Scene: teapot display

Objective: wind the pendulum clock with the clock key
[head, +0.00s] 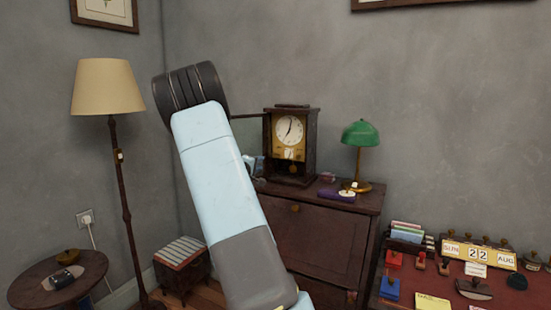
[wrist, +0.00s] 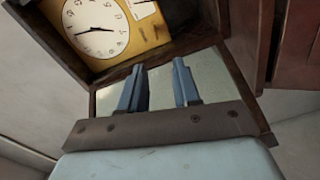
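The pendulum clock (head: 290,132) stands upright on the dark wooden cabinet, with a white dial and a brass plate. Its front door (head: 248,116) appears swung open to the left, seen almost edge-on. In the wrist view, the clock's dial (wrist: 97,25) is close and tilted at the upper left. My gripper (wrist: 159,76) has its two blue-grey fingers apart, with nothing visible between them, in front of a pale framed panel. In the head view, my arm hides most of the gripper; a pale blue part shows left of the clock. I cannot make out the clock key.
A purple-and-white item (head: 337,194) and a green lamp (head: 360,140) are right of the clock on the cabinet (head: 316,240). A floor lamp (head: 108,90) and round table (head: 90,270) stand left. A red-topped desk (head: 450,275) with stamps and a calendar is right.

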